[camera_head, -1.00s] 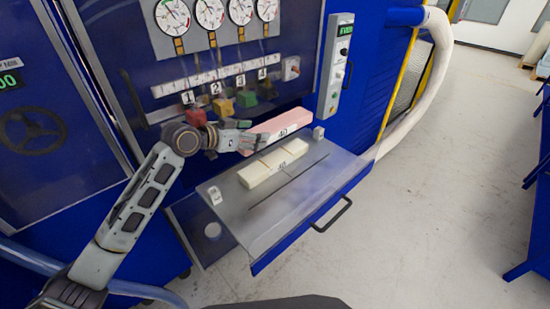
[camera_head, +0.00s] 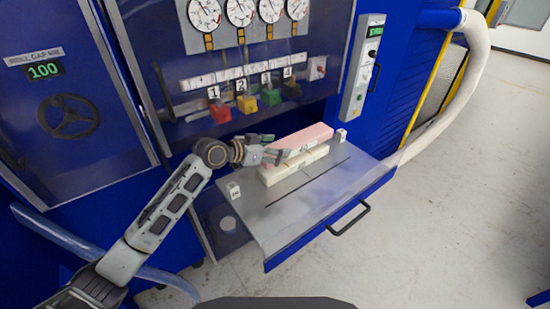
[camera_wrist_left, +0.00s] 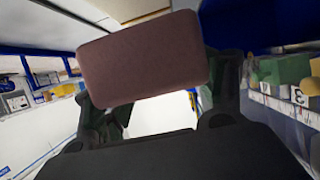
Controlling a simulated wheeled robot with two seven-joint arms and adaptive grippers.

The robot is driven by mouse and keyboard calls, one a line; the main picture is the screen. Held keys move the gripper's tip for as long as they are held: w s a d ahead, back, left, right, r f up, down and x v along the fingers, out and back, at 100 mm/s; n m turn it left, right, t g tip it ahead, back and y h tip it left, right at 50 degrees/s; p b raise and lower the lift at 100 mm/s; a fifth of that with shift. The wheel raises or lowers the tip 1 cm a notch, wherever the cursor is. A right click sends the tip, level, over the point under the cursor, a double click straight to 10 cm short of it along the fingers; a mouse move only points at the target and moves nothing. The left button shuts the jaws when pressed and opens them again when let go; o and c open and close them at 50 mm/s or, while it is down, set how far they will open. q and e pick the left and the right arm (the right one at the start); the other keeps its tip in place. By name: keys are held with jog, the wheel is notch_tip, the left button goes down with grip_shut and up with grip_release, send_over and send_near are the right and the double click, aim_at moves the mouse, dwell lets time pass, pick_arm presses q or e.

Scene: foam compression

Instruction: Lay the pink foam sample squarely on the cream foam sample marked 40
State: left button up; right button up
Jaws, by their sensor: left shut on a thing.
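The pink foam sample (camera_head: 306,138) is a long block held in my left gripper (camera_head: 273,149). In the head view it hides the far upper part of the cream foam sample (camera_head: 290,172), which lies on the grey tray plate. The two run nearly parallel; I cannot tell whether they touch. The mark on the cream block is not readable now. In the left wrist view the pink sample (camera_wrist_left: 145,62) shows end-on, dark and tilted, between the fingers (camera_wrist_left: 165,95). My right gripper is not in view.
The grey plate (camera_head: 300,205) has a dark slot in front of the samples, and small white tags stand at its left (camera_head: 234,190) and back right (camera_head: 341,135). Behind are coloured valve blocks (camera_head: 245,103) and gauges on the blue cabinet. The plate's front part is clear.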

pick_arm(q)
jog(key=shift+f, duration=1.95)
jog(key=shift+c, duration=0.2)
jog(key=o, duration=1)
jog(key=shift+c, duration=0.2)
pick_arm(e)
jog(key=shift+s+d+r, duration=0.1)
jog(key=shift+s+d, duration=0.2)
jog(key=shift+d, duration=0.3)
